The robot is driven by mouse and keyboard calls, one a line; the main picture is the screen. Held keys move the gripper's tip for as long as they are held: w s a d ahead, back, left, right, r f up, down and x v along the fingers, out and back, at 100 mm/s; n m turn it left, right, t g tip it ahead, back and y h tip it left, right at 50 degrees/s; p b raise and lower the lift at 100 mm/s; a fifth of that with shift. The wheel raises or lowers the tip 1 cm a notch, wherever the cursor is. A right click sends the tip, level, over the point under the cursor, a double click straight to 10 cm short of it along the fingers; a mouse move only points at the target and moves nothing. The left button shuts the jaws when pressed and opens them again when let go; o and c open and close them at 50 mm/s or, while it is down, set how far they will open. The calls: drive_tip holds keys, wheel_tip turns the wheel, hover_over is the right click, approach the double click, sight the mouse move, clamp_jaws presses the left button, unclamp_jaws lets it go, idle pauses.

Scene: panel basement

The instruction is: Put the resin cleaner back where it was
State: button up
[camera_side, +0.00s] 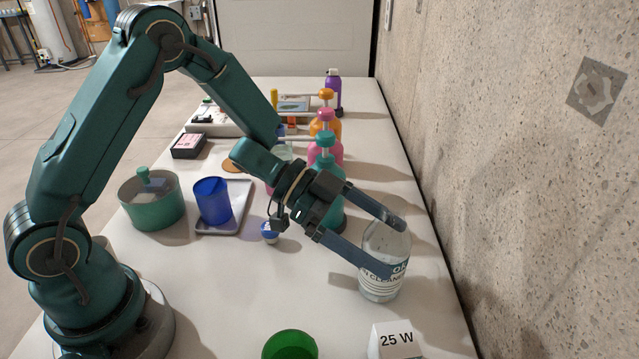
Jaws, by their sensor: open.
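The fingers hide part of the bottle's upper body.
Teal (331,203), pink (327,150) and orange pump bottles stand in a row behind my gripper. A blue cup (212,201) on a grey tray (240,216) and a green pot (152,205) are left.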

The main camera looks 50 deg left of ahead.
drive_tip(key=v, duration=0.8)
